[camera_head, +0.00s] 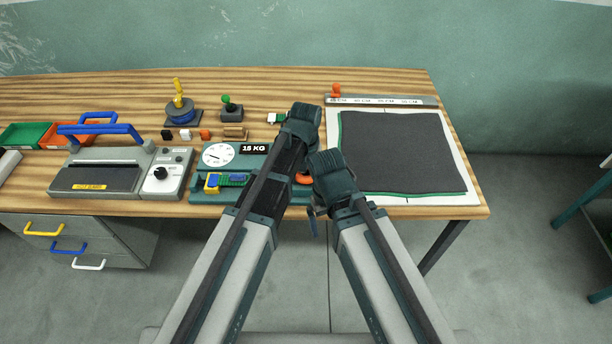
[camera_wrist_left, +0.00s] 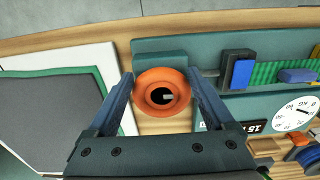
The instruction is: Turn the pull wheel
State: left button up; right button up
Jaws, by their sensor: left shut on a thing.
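The orange pull wheel (camera_wrist_left: 162,92) is a round ring with a dark centre hole, set at the end of the dark green fixture (camera_wrist_left: 175,54). In the head view, only part of the wheel (camera_head: 304,179) shows behind my arms. My left gripper (camera_wrist_left: 161,84) is shut on the wheel, one finger on each side of its rim. In the head view, my left arm covers most of the fixture's right end. My right arm (camera_head: 333,176) reaches in beside the left one; its fingers are mostly hidden and their opening cannot be told.
The fixture carries a white dial (camera_head: 219,155), a "15 KG" label and a green strap with blue and yellow clamps. A sealer (camera_head: 97,178) stands left. Dark netting (camera_head: 395,150) lies flat on a white board at right. Small blocks and a blue spool (camera_head: 181,110) sit behind.

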aim_at(304, 178)
pick_arm(q)
jog(key=shift+w+a+m, duration=0.1)
jog(key=shift+a+m, duration=0.05)
jog(key=shift+m, duration=0.55)
jog(key=shift+a+m, duration=0.15)
jog(key=shift+m, duration=0.55)
jog(key=o, duration=1.1)
jog(key=shift+r, duration=0.1)
notch_tip(304, 178, up, 14)
jog(key=p, duration=1.3)
jog(key=shift+f+p, duration=0.2)
jog(key=shift+p, duration=0.2)
